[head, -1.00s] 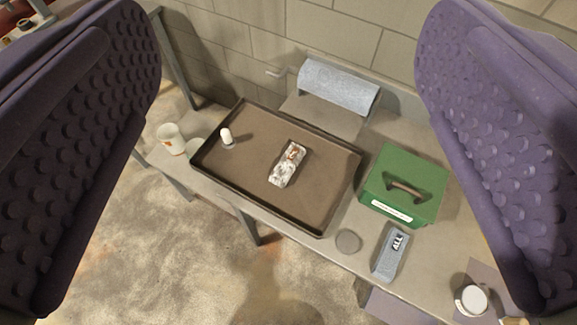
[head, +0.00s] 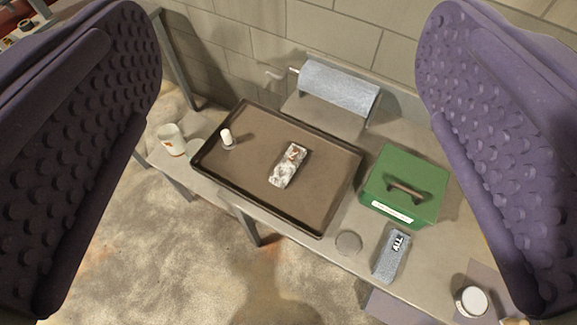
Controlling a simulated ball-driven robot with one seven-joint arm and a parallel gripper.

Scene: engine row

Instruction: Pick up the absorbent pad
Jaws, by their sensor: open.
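My gripper (head: 289,140) is open and empty, its two purple studded fingers at the left and right edges of the head view. A blue-grey pad (head: 390,258) with dark lettering lies flat at the bench's front, right of centre and in front of the green box. Its colour matches the roll at the back, and it looks like the absorbent pad. A white, stained packet or pad (head: 287,167) lies in the brown tray. Both lie beyond the fingers, apart from them and fully visible.
The brown tray (head: 322,190) also holds a small white bottle (head: 226,138). A green box (head: 424,187) with a handle, a grey disc (head: 348,243) and a white-topped jar (head: 472,301) stand nearby. A blue-grey roll (head: 340,88) is at the wall; white cup (head: 171,139) at left.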

